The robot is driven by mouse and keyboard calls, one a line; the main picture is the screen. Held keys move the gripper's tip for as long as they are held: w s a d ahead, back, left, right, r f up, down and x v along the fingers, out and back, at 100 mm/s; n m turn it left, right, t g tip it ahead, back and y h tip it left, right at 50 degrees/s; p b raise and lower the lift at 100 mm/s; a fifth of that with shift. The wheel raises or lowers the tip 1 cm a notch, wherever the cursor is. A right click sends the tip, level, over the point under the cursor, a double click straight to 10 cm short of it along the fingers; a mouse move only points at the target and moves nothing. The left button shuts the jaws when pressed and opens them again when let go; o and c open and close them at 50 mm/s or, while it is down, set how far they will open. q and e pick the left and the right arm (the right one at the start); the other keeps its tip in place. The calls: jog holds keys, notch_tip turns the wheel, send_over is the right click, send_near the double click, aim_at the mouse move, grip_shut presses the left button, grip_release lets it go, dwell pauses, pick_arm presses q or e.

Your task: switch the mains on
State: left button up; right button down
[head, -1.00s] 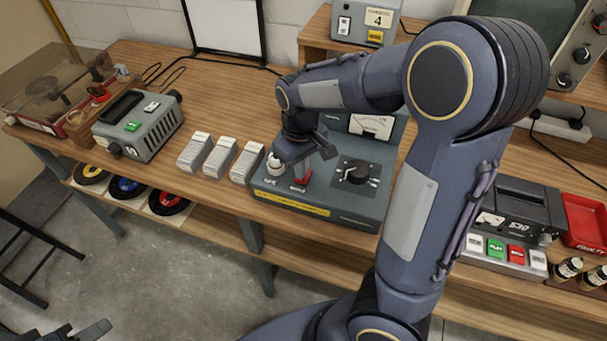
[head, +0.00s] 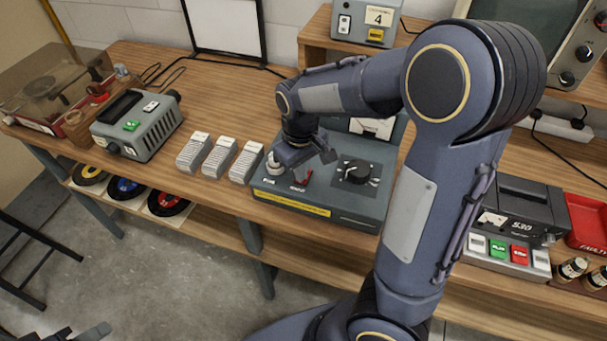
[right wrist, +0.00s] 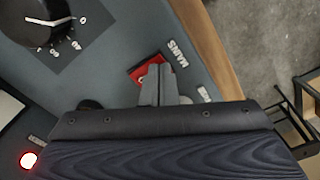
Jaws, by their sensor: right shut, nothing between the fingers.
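The red mains switch (head: 303,178) is on the sloping front panel of the grey-green bench unit (head: 345,212). In the right wrist view the red switch (right wrist: 146,74) sits beside the white MAINS label, partly hidden by my fingers. My right gripper (right wrist: 157,84) is shut and empty, its fingertips over or against the switch; I cannot tell if they touch. In the head view my right gripper (head: 302,168) covers much of the switch. A red lamp (right wrist: 28,160) glows on the panel. My left gripper (head: 82,333) shows only partly at the bottom left.
A black dial (head: 355,172) is right of the switch and a pale round knob (head: 273,165) left of it. Several ribbed grey blocks (head: 220,157) stand left of the unit. A grey box (head: 140,130) is farther left. A button unit (head: 515,225) stands right.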

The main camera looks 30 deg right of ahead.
notch_tip(320, 180, up, 7)
jog(key=p, duration=0.6)
jog(key=shift+p, duration=0.3)
jog(key=shift+f, duration=0.1)
jog(key=s+a+r+m+t+y, duration=0.2)
jog(key=s+r+t, duration=0.1)
jog(key=s, duration=0.5)
jog(key=s+a+r+m+t+y, duration=0.1)
jog(key=s+a+r+m+t, duration=0.1)
jog(key=s, duration=0.7)
jog(key=shift+r+t+y, duration=0.4)
jog(key=shift+r, duration=0.45)
